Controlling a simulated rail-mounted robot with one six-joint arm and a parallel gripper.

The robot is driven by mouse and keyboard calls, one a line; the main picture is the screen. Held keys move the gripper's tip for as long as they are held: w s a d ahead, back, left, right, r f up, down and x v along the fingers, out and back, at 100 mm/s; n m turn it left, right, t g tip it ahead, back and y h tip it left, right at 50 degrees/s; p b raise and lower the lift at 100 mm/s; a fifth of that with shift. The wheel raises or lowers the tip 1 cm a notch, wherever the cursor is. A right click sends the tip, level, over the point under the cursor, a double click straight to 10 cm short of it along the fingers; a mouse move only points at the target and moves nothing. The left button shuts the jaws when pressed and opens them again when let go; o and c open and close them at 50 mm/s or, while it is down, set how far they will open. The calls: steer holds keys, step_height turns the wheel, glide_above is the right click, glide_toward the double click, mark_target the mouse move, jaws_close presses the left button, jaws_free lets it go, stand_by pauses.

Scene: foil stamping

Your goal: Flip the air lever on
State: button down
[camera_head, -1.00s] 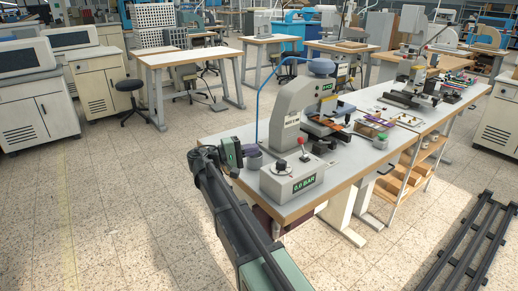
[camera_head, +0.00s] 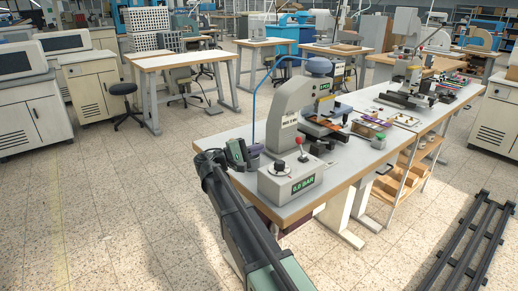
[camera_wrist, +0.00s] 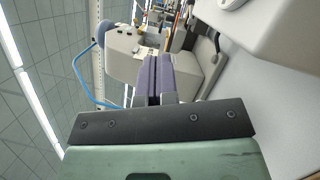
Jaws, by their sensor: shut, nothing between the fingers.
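The grey air control box (camera_head: 289,190) stands at the near left corner of the workbench. Its display reads 0.0 BAR. A lever with a red ball knob (camera_head: 299,140) stands up from its top, beside a black round knob (camera_head: 280,164). My gripper (camera_head: 257,148) is just left of and behind the box, apart from the lever. In the wrist view, its two purple fingers (camera_wrist: 154,76) are shut together with nothing between them. A pale rounded housing (camera_wrist: 285,30) fills the upper right there; the red knob cannot be made out.
The stamping press (camera_head: 292,105), with a blue hose (camera_head: 257,105), stands on the bench (camera_head: 345,160) behind the box. It also shows in the wrist view (camera_wrist: 122,55). Small parts and another press lie further right.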

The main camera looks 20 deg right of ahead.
mark_target(301, 148)
steer(key=d, duration=0.3)
steer(key=s+d+r+p, duration=0.1)
steer(key=d, duration=0.2)
steer(key=s+d+r+p, duration=0.1)
steer(key=d, duration=0.2)
steer(key=shift+s+d+r, duration=0.1)
steer(key=shift+s, duration=0.15)
